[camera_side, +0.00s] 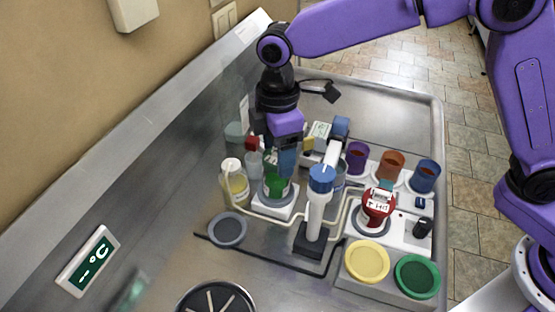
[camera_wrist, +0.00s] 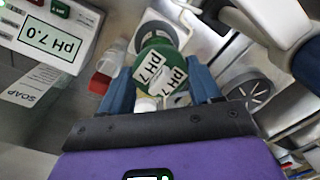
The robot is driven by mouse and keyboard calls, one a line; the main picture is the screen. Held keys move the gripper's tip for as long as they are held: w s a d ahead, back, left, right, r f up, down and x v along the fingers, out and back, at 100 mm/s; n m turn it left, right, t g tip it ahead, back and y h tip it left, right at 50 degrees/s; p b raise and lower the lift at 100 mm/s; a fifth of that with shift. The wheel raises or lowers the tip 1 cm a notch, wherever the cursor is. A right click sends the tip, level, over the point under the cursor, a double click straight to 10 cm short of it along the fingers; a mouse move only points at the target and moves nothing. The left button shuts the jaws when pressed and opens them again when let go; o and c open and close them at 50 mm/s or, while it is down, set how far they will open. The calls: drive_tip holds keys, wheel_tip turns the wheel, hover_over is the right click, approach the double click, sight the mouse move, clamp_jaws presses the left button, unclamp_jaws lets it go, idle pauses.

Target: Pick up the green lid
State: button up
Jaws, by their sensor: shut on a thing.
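A round green lid (camera_side: 418,276) lies in the front right of the grey tray in the side view, beside a yellow lid (camera_side: 367,261). My gripper (camera_side: 281,174) is well away from both lids, at the back left. It points down and is shut on a green container (camera_side: 276,186) above or on a white square base (camera_side: 272,209); whether they touch is unclear. In the wrist view, the blue fingers of my gripper (camera_wrist: 161,78) hold the green container (camera_wrist: 157,52), which has white "pH 7" labels. The fingers hide part of its sides.
A white probe post with a blue top (camera_side: 321,180) stands close to the right of my gripper. A red pH container (camera_side: 378,205) stands farther right. Purple (camera_side: 356,158), orange (camera_side: 390,165) and blue (camera_side: 425,176) cups line the back right. A grey disc (camera_side: 228,230) lies front left.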

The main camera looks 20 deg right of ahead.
drive_tip(key=s+d+r, duration=0.9)
drive_tip(key=s, duration=0.1)
drive_tip(key=n+t+h, duration=0.1)
drive_tip(key=n, duration=0.5)
approach(276, 152)
drive_tip(key=f, duration=0.2)
drive_tip(key=d+f, duration=0.1)
drive_tip(key=f, duration=0.2)
drive_tip(key=shift+s+d+f, duration=0.15)
drive_tip(key=shift+d, duration=0.1)
drive_tip(key=shift+w+a+f, duration=0.3)
drive_tip(key=shift+w+f, duration=0.05)
drive_tip(key=shift+w, duration=0.05)
drive_tip(key=shift+f, duration=3.2)
drive_tip(key=shift+f, duration=0.15)
drive_tip(key=o, duration=1.3)
